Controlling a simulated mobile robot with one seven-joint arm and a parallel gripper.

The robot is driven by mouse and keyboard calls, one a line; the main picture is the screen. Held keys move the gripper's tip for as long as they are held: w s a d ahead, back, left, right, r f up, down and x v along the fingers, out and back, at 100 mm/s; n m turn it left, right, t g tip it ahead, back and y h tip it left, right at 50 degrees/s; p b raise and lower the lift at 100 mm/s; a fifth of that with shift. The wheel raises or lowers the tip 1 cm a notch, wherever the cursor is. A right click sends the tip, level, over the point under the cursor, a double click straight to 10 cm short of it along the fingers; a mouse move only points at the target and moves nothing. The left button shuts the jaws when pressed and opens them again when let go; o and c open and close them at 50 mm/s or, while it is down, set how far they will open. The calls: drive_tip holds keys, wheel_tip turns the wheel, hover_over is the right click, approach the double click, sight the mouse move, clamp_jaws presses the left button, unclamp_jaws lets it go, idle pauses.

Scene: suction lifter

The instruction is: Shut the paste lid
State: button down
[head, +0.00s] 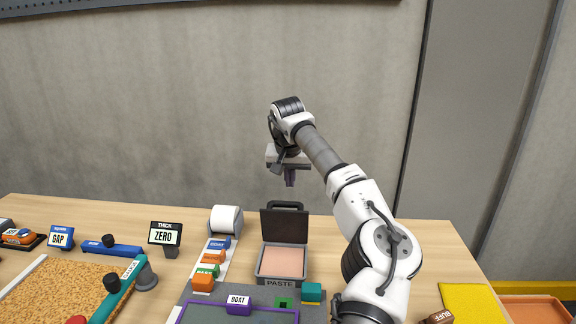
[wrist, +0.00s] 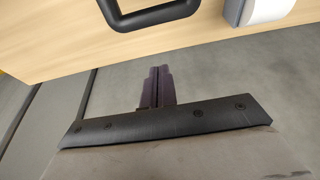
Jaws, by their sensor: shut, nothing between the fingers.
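The paste box (head: 282,279) stands on the table with "PASTE" on its front and a pinkish paste inside. Its dark lid (head: 284,226) is open, standing up at the back edge, with a black handle (head: 287,205) on top. My gripper (head: 290,182) is above and behind the lid, pointing down, apart from it. In the wrist view my gripper's fingers (wrist: 158,72) are together and empty. The lid's handle also shows at the top of the wrist view (wrist: 150,18), apart from the fingers.
A white roll (head: 226,219) stands left of the lid. Several small labelled blocks (head: 211,262) lie left of the box. A BOAT sign (head: 238,302) and a teal-and-yellow block (head: 312,293) are in front. A ZERO display (head: 165,234) stands further left. The grey wall rises behind the table.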

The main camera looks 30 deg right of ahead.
sight(285, 221)
drive_tip(key=shift+s+a+f+p, duration=0.45)
drive_tip(key=shift+s+f, duration=0.15)
drive_tip(key=shift+f, duration=0.2)
drive_tip(key=shift+s+a+f+p, duration=0.45)
drive_tip(key=shift+s+f, duration=0.15)
drive_tip(key=shift+f, duration=0.15)
